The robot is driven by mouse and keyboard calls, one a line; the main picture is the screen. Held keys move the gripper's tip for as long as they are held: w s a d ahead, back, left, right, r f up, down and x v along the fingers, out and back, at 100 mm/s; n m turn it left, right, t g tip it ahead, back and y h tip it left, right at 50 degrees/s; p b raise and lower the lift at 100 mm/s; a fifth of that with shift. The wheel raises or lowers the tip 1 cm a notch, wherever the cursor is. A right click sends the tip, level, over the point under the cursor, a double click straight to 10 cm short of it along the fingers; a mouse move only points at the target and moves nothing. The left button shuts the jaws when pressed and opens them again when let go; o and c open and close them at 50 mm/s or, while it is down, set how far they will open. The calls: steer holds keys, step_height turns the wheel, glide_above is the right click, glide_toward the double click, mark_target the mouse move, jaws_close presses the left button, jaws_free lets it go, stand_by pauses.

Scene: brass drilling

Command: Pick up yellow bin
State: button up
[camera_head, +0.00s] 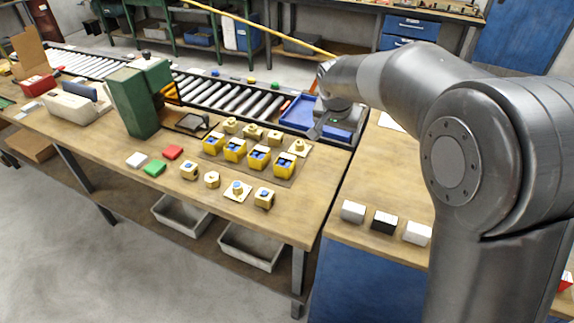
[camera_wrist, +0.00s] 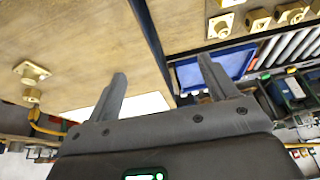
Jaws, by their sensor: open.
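Several small yellow bins with blue inside stand in a row on the wooden workbench in the head view: a left one (camera_head: 212,144), two middle ones (camera_head: 235,150) (camera_head: 258,157) and a right one (camera_head: 284,166). My gripper (camera_head: 314,132) is above the bench's right end, beyond and to the right of the row, partly over the blue tray in the picture. In the wrist view my gripper (camera_wrist: 162,72) has its two fingers wide apart with nothing between them. I cannot make out a yellow bin in the wrist view.
Brass fittings (camera_head: 238,190) lie in front of and behind the row. The blue tray (camera_head: 299,112) and roller conveyor (camera_head: 228,97) are behind. A green machine (camera_head: 137,100) stands left. White and black blocks (camera_head: 384,222) sit on the right-hand bench. The bench's front right is bare.

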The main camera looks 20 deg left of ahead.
steer(key=a+f, duration=1.2)
steer(key=a, duration=0.5)
glide_toward(285, 162)
steer(key=shift+s+d+f, duration=0.65)
steer(key=shift+s+f, duration=0.2)
steer(key=shift+s, duration=0.05)
steer(key=shift+w+x, duration=0.15)
steer(key=shift+x, duration=1.15)
steer(key=shift+w+x, duration=0.15)
steer(key=shift+x, duration=1.2)
steer(key=shift+r, duration=0.1)
steer(key=shift+c, duration=0.5)
steer(key=c, duration=1)
steer(key=shift+r, duration=0.1)
